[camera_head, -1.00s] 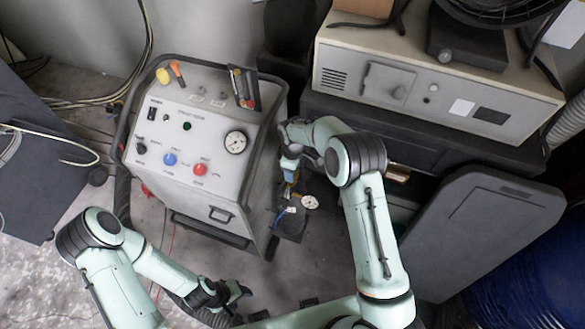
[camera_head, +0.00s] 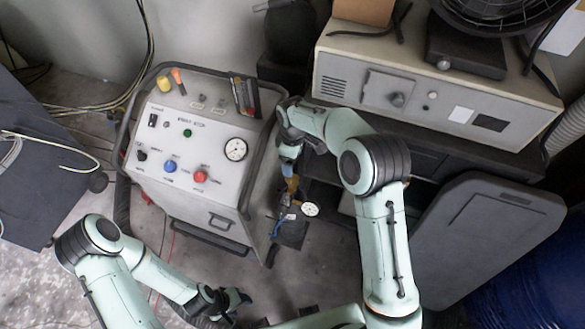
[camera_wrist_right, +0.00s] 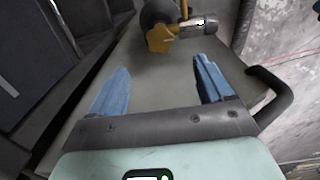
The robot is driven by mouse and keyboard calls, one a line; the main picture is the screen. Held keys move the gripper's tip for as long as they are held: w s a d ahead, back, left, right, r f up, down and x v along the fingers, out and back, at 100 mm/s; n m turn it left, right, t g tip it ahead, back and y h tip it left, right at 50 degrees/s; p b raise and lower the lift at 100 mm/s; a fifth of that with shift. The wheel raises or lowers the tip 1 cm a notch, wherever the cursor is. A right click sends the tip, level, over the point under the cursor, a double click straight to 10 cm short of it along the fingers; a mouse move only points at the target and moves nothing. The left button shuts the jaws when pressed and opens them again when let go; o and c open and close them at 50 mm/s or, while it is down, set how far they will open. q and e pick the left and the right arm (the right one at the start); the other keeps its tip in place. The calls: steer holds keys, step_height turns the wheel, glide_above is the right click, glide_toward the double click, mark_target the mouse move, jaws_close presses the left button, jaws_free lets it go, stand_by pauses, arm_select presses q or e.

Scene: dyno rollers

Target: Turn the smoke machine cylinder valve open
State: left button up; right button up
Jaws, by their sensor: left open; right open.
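The smoke machine (camera_head: 205,130) is a grey console on a cart with a dial, knobs and buttons. Low at its right side, a brass valve (camera_head: 291,186) with a small white gauge (camera_head: 310,209) shows in the head view. In the right wrist view, a brass fitting (camera_wrist_right: 160,40) with a dark round part (camera_wrist_right: 158,12) and a metal piece (camera_wrist_right: 198,27) lies beyond the blue fingertips. My right gripper (camera_wrist_right: 160,82) is open and empty, apart from the fitting; my arm partly hides it in the head view. My left gripper (camera_head: 236,299) is open and empty, low in front of the machine.
A beige cabinet (camera_head: 450,75) stands at the back right with a fan (camera_head: 500,12) on top. A grey panel (camera_head: 480,235) leans at the right. Cables (camera_head: 95,103) lie at the left. The machine's tubular frame (camera_wrist_right: 275,95) is close beside the right gripper.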

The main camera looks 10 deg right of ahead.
steer(key=shift+r, duration=1.7)
